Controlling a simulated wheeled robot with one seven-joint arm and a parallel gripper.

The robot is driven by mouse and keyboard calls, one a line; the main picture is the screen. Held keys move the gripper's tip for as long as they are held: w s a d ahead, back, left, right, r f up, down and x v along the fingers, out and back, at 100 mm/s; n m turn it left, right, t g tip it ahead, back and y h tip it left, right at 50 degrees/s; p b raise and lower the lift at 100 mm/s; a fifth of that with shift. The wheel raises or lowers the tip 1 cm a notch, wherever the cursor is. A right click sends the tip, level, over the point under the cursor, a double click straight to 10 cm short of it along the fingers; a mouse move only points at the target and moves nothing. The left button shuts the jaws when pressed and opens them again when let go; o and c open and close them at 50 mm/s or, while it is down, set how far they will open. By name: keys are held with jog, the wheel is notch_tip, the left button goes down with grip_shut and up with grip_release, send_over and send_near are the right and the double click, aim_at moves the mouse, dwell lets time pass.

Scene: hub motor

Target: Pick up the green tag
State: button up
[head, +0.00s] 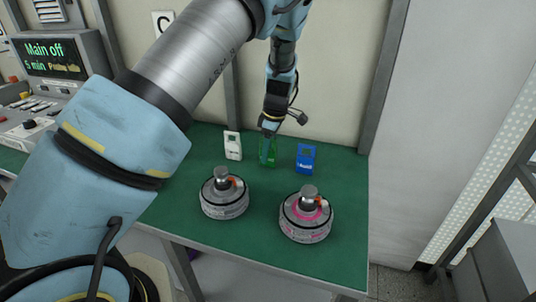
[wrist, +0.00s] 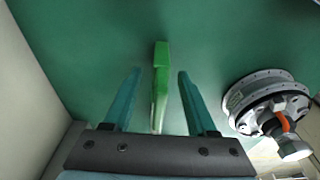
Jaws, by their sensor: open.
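The green tag (head: 267,153) stands upright on the green table between a white tag and a blue tag. In the head view my gripper (head: 269,133) is right above it and hides its upper part. In the wrist view the green tag (wrist: 160,85) shows edge-on, between the two fingers of my gripper (wrist: 158,80). The fingers are open, one on each side, with a gap between the tag and each finger. Neither finger appears to touch it.
A white tag (head: 232,146) stands left of the green tag and a blue tag (head: 305,157) right of it. Two round hub motors (head: 224,198) (head: 305,219) sit nearer the front. The wall is close behind. The green table (head: 205,250) is clear at the front left.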

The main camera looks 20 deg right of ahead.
grip_shut()
dwell(0.7)
